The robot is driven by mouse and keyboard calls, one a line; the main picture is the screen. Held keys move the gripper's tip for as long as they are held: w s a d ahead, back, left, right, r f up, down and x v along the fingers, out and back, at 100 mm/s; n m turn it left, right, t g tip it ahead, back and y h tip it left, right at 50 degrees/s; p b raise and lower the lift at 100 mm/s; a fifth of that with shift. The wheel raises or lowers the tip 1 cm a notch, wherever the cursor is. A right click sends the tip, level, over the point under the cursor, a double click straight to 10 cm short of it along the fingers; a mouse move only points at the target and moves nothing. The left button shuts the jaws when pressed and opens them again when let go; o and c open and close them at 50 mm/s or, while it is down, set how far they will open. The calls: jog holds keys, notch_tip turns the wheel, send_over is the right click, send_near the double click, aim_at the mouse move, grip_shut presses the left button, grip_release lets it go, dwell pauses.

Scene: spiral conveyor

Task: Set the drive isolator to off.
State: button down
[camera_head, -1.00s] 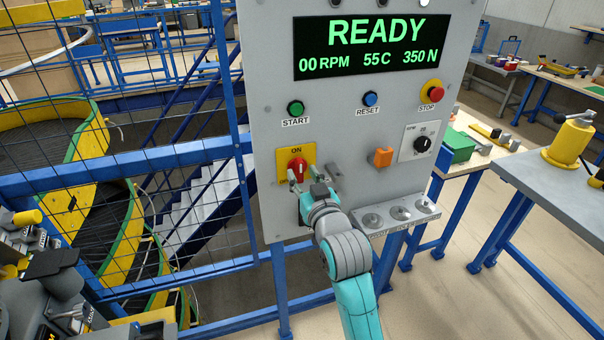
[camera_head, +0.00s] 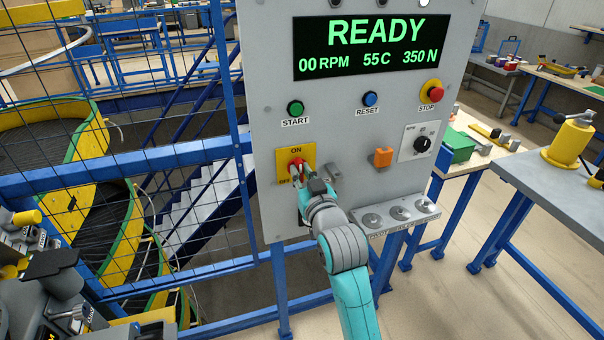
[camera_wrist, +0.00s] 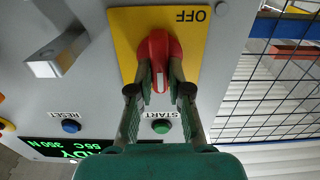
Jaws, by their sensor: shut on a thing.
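The drive isolator is a red rotary knob (camera_head: 295,163) on a yellow plate (camera_head: 309,152) at the panel's lower left. The plate reads ON at its top and OFF at its lower left. In the wrist view, which is upside down, the red knob (camera_wrist: 158,47) shows a white mark facing away from the OFF end, toward the START side. My gripper (camera_head: 301,171) is shut on the knob, one finger on each side. In the wrist view my gripper (camera_wrist: 160,73) hides the ON label.
A metal handle (camera_wrist: 56,52) stands out beside the plate. The panel also carries the START button (camera_head: 295,108), RESET button (camera_head: 370,99), STOP button (camera_head: 435,93), an orange block (camera_head: 382,157) and a dial (camera_head: 422,145). The display (camera_head: 372,46) reads READY, 00 RPM.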

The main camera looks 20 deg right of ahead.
jog(key=n, duration=0.4)
jog(key=shift+a+n, duration=0.15)
jog(key=shift+n, duration=0.25)
jog(key=shift+a+f+n, duration=0.1)
jog(key=shift+f+n, duration=0.1)
jog(key=shift+n, duration=3)
jog(key=shift+a+f+n, duration=0.1)
jog(key=shift+f+n, duration=0.05)
jog(key=shift+n, duration=3.05)
jog(key=c, duration=1.1)
grip_release()
